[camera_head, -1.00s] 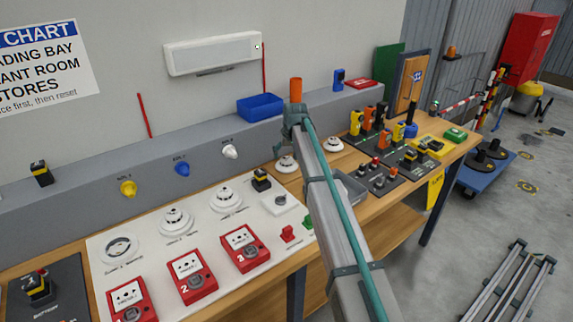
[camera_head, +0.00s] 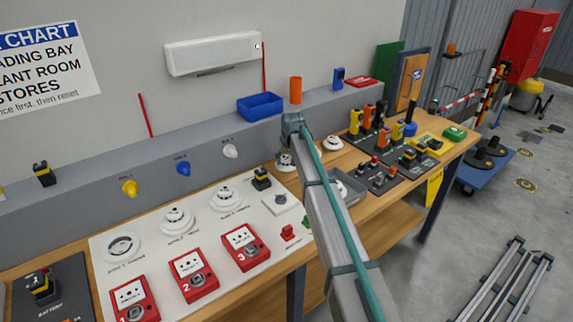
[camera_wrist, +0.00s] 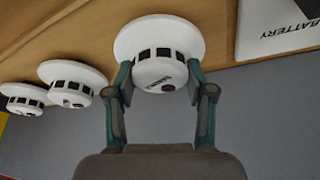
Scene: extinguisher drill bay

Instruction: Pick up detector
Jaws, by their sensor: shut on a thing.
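In the wrist view my gripper (camera_wrist: 160,88) is shut on a white round detector (camera_wrist: 160,38), one finger on each side of its body. Its wide base plate lies against or very close to the wooden bench; I cannot tell if it is clear of it. Two more white detectors, a middle one (camera_wrist: 72,82) and a far left one (camera_wrist: 22,98), sit to its left. In the head view my arm hides the fingers. A white detector (camera_head: 284,162) shows at the arm's left edge, and another (camera_head: 332,142) stands to its right.
A grey tray (camera_head: 357,196) is partly behind my arm. A white panel (camera_head: 215,232) with fixed detectors and red call points (camera_head: 245,246) lies left. A blue bin (camera_head: 260,106) and an orange cup (camera_head: 295,90) stand on the grey ledge. Tool chargers (camera_head: 405,155) crowd the right.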

